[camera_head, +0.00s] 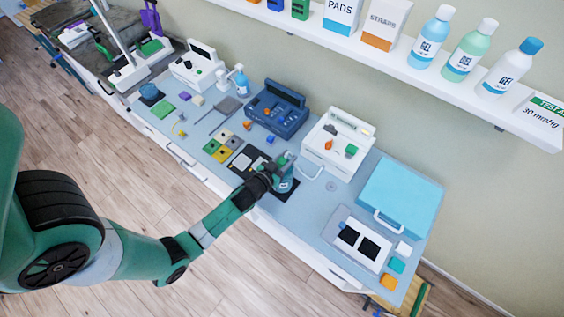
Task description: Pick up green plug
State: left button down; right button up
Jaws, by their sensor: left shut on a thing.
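A small green block-like piece, which looks like the green plug (351,150), sits on the front of the white device (338,128) at the right of the table. A small orange piece (328,145) sits to its left. My left gripper (277,172) is at the table's front edge, left of and nearer than the white device. It is shut on a small teal bottle (286,184) with a pale label, standing on or just above a dark pad. The jaws partly hide the bottle. My right gripper is not in view.
A dark blue device (277,109) stands behind my left gripper. A black mat (246,161) and coloured squares lie to its left. A light blue case (398,197) and a white tray (357,241) with black pads are at the right. A bottle shelf (420,78) runs above.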

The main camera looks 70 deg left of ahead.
pick_arm(q)
jog(key=shift+r, duration=0.15)
jog(key=shift+r+p, duration=0.25)
jog(key=shift+p, duration=0.05)
notch_tip(320, 180, up, 2)
jog(key=shift+r+p, duration=0.25)
jog(key=shift+p, duration=0.6)
jog(key=d+r, duration=0.3)
jog(key=d+r+b, duration=0.1)
jog(key=shift+s+d+r, duration=0.25)
jog(key=shift+s+r, duration=0.15)
jog(key=s+d+r, duration=0.2)
jog(key=d+r, duration=0.3)
jog(key=d, duration=0.4)
jog(key=shift+d, duration=0.15)
